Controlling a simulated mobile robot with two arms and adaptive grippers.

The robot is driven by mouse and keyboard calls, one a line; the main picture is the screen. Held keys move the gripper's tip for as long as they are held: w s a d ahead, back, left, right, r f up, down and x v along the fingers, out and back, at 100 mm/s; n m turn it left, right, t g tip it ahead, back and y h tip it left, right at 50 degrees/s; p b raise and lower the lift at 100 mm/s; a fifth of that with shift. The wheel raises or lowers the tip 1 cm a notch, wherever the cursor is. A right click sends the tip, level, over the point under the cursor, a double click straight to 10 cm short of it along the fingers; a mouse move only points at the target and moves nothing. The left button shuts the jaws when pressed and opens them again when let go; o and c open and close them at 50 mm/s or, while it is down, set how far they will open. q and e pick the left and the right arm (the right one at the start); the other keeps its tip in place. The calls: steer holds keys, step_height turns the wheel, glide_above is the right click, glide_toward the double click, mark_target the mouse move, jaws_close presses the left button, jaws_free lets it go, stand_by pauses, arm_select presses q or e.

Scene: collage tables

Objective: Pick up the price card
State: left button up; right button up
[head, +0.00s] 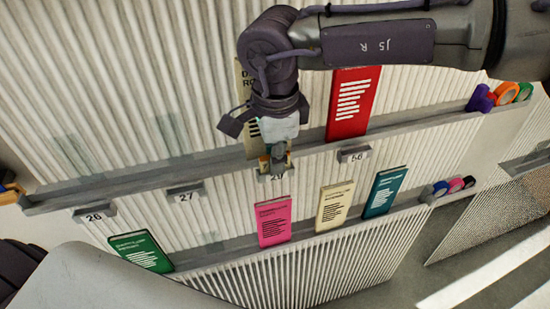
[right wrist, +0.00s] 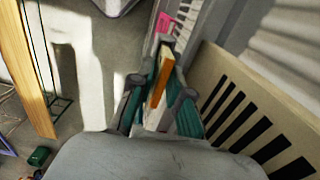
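Small grey price cards with black numbers line the front edge of the upper shelf in the head view. The card numbered 29 (head: 272,178) is partly covered by my right gripper (head: 276,160), which points down right at it. Cards 27 (head: 185,195), 26 (head: 95,214) and 56 (head: 355,154) stand clear along the same edge. In the right wrist view, the teal fingers of my right gripper (right wrist: 160,105) are apart, on either side of a thin piece with an orange-brown edge (right wrist: 161,78). Firm contact is not visible. My left gripper is out of view.
A red book (head: 352,105) and a partly hidden cream book (head: 243,85) stand on the upper shelf (head: 130,185). Green (head: 140,250), pink (head: 273,220), cream (head: 335,205) and teal (head: 385,190) books stand below. Tape rolls (head: 505,94) sit at the right.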

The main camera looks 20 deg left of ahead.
jaws_close()
steer(key=shift+r, duration=0.15)
